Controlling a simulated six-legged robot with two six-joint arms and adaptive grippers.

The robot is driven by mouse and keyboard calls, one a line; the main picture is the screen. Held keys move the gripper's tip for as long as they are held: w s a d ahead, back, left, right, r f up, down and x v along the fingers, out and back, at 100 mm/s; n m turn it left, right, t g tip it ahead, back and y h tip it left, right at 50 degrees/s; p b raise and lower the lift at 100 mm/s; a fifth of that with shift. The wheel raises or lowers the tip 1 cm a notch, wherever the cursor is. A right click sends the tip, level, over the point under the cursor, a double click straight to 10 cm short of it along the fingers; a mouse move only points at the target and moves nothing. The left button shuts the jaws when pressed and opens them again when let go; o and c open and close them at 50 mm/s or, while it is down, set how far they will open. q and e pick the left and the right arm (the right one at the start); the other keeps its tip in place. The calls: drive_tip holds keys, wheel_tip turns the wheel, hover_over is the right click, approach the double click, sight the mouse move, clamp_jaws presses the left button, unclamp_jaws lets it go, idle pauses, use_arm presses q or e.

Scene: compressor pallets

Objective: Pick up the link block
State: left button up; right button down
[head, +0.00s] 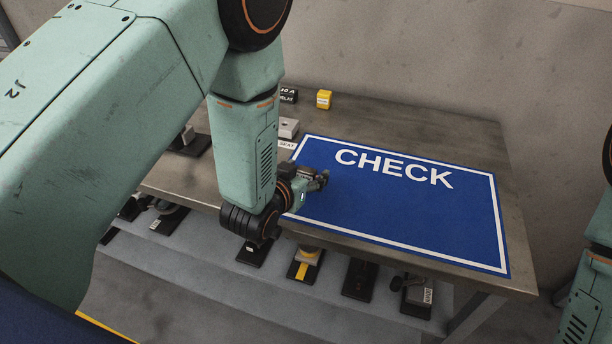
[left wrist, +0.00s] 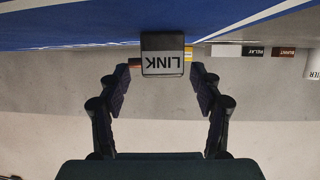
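My left gripper (left wrist: 160,82) is open, with one finger on each side of the view and the block centred just beyond the fingertips. Clear gaps show on both sides of the block. In the head view my left gripper (head: 320,181) is low over the left part of the CHECK mat (head: 400,210); I cannot make out the link block there. My right gripper is out of view.
A yellow block (head: 323,99) and a dark labelled block (head: 288,95) stand at the table's back. A grey part labelled SEAT (head: 288,129) is behind my left arm. Several parts sit on a lower shelf in front. The mat's right part is clear.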

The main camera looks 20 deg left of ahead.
use_arm(q)
drive_tip(key=shift+w+f, duration=0.1)
drive_tip(key=shift+f, duration=0.05)
drive_tip(key=shift+c, duration=0.8)
drive_tip(key=shift+d+r, duration=0.25)
drive_tip(key=shift+d, duration=0.15)
drive_tip(key=c, duration=0.4)
drive_tip(key=shift+s, duration=0.2)
drive_tip(key=shift+c, duration=1)
drive_tip(key=shift+w+a+f, duration=0.1)
drive_tip(key=shift+w+a, duration=0.05)
drive_tip(key=shift+a, duration=0.15)
drive_tip(key=shift+c, duration=1.4)
drive_tip(key=shift+d, duration=0.1)
clamp_jaws()
drive_tip(key=shift+d, duration=0.1)
